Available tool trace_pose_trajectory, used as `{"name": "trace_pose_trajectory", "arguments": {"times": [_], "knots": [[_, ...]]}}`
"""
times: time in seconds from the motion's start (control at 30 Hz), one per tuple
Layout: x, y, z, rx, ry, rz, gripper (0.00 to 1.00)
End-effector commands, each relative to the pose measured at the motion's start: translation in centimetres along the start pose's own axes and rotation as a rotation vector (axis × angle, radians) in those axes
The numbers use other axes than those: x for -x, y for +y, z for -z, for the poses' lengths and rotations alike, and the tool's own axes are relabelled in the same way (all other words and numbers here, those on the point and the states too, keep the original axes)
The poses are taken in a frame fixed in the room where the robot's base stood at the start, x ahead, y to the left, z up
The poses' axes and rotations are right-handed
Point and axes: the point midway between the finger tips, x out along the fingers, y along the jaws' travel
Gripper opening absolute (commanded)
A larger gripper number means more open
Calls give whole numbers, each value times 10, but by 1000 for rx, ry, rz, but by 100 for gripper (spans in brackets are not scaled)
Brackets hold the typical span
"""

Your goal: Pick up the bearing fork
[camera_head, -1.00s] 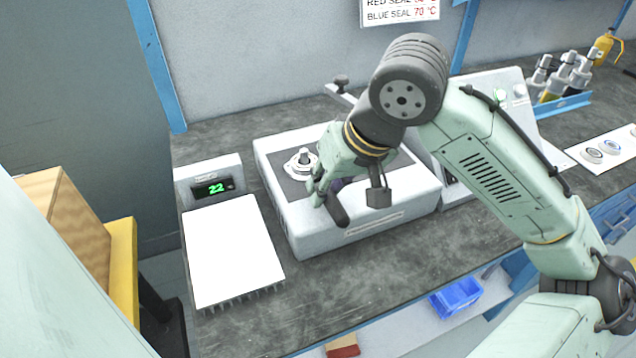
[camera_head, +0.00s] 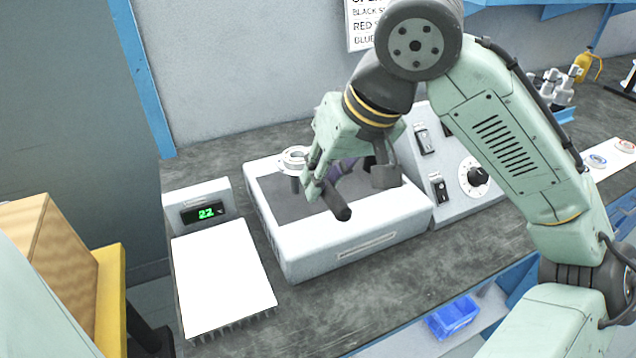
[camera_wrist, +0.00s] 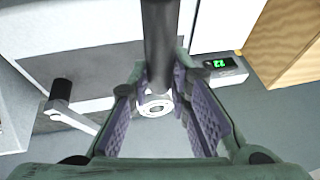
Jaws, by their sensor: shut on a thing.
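The bearing fork shows its black handle (camera_head: 338,205), which sticks out of my gripper (camera_head: 318,178) toward the lower right. My gripper is shut on it above the white machine box on the bench. A pale ring-shaped part (camera_head: 293,158) is at the far side of the gripper, raised above the box top, with a dark post below it. In the wrist view the dark handle (camera_wrist: 160,40) runs between the fingers (camera_wrist: 165,100), and the ring (camera_wrist: 155,106) shows at its far end. The gripped portion is hidden by the fingers.
The white machine box (camera_head: 350,245) sits below, with a control panel (camera_head: 455,165) at its right. A heater plate (camera_head: 222,275) with a green display (camera_head: 205,213) is at the left. A blue bin (camera_head: 452,316) is under the bench.

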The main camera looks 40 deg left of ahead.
Motion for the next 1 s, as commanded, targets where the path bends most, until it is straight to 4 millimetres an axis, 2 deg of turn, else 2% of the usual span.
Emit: {"name": "trace_pose_trajectory", "arguments": {"times": [0.27, 0.5, 0.7, 1.0], "knots": [[16, 19, -34, -3, 7, 1, 0], [41, 44, -83, -7, 7, -2, 0], [58, 60, -114, -6, 5, -4, 0], [70, 70, -133, 0, 3, -1, 0]]}}
